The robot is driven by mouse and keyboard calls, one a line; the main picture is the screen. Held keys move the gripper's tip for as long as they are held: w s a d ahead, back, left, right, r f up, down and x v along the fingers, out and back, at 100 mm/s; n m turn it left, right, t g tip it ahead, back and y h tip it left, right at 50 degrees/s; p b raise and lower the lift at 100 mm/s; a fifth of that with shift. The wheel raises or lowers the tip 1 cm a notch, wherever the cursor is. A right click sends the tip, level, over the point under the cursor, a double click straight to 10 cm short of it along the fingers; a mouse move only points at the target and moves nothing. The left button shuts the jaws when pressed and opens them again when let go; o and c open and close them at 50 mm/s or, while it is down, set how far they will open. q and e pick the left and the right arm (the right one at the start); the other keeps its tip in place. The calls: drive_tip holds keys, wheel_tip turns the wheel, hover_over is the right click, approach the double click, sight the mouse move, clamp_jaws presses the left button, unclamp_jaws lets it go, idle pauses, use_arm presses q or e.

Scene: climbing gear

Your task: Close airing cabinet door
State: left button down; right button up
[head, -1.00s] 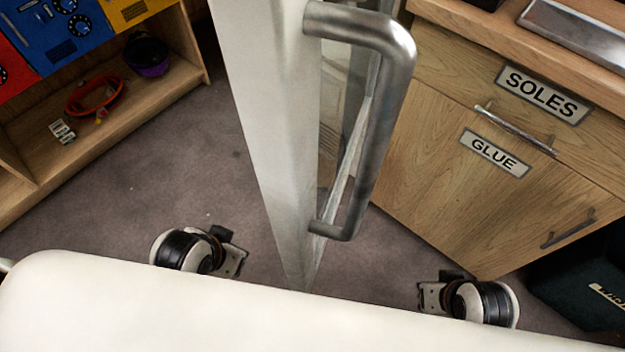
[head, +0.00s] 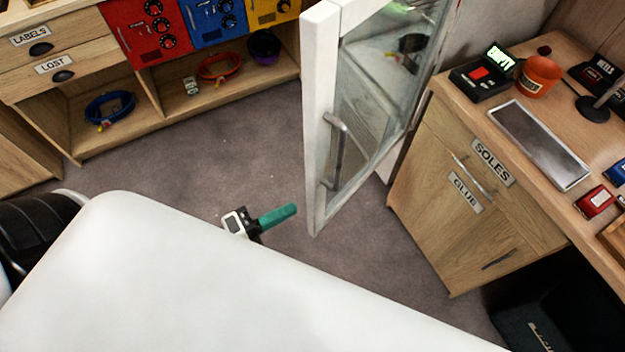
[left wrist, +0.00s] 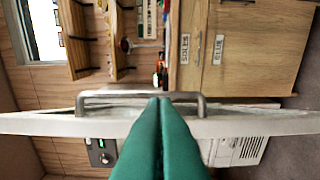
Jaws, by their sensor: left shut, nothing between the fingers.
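The airing cabinet door (head: 319,90) has a white frame and a glass pane. It stands swung open, jutting toward me over the floor. My left gripper (head: 290,211) has teal fingers, shut and empty, and shows to the left of the door's lower end. In the left wrist view the shut teal fingers (left wrist: 160,103) point at the handle (left wrist: 110,96) and overlap its middle. I cannot tell whether they touch it. The door's edge (left wrist: 50,123) crosses that view. My right gripper is not in view.
A wooden counter with SOLES and GLUE labels (head: 440,205) stands right of the door. An orange cup (head: 539,76) and a metal tray (head: 540,143) are on it. A low shelf unit (head: 150,95) is at the back left. Grey floor (head: 215,150) is clear left of the door.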

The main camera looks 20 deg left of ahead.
sight(312, 178)
use_arm(q)
drive_tip(key=w+d+p, duration=0.1)
drive_tip(key=w, duration=0.2)
drive_tip(key=w+p, duration=0.1)
drive_tip(key=w, duration=0.2)
drive_tip(key=w+d+p, duration=0.1)
drive_tip(key=w+p, duration=0.1)
drive_tip(key=w, duration=0.1)
drive_tip(key=shift+w+d+r, duration=0.1)
drive_tip(key=shift+d+r, duration=0.05)
drive_tip(key=shift+d, duration=0.2)
drive_tip(key=shift+a, duration=0.45)
drive_tip(key=shift+w, duration=0.1)
drive_tip(key=shift+a, duration=0.1)
